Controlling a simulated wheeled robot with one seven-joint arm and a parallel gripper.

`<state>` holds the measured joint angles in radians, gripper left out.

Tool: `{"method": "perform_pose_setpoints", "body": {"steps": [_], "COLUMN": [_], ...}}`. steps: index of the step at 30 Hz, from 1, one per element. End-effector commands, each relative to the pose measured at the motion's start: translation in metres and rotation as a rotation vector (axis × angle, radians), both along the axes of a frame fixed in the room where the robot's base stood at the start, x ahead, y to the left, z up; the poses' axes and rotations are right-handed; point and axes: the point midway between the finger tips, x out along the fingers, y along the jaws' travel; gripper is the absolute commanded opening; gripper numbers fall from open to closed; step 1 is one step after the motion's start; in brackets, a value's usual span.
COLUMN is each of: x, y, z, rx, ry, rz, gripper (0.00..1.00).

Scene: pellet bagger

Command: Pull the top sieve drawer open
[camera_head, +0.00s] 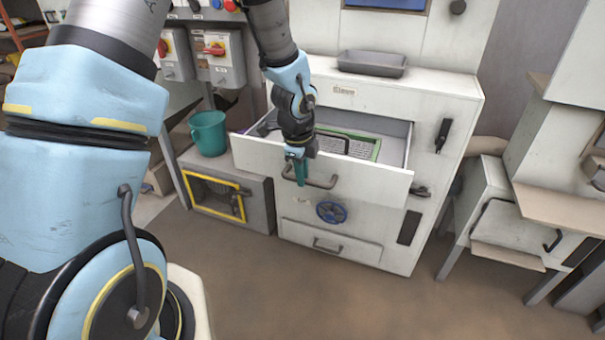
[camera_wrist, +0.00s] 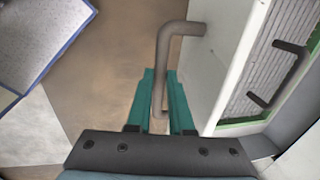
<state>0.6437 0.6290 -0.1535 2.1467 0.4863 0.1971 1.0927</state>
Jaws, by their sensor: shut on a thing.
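The top sieve drawer (camera_head: 355,181) is a wide white drawer in the white cabinet, and it stands pulled out. A green-framed sieve (camera_head: 352,141) with a dark handle lies inside it; the sieve also shows in the wrist view (camera_wrist: 268,75). The drawer's grey bar handle (camera_head: 322,183) is on its front face. My gripper (camera_head: 300,172) is at the left part of this handle. In the wrist view, its teal fingers (camera_wrist: 160,100) are shut on the handle bar (camera_wrist: 166,60), one on each side. The fingers hide part of the handle.
A blue handwheel (camera_head: 331,212) and a lower drawer (camera_head: 330,242) are below. A yellow-edged box (camera_head: 225,197) and a teal bucket (camera_head: 208,133) are at left. A grey tray (camera_head: 372,63) sits on top. The floor in front is clear.

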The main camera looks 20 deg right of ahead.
Motion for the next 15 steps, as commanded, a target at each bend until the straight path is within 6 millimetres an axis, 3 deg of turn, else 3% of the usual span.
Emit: {"method": "perform_pose_setpoints", "body": {"steps": [14,15], "x": [0.0009,0.0009], "y": [0.0011,0.0011], "z": [0.0002,0.0002], "rx": [0.002,0.001], "ry": [0.000,-0.001], "rz": [0.002,0.002], "gripper": [0.00,0.21]}}
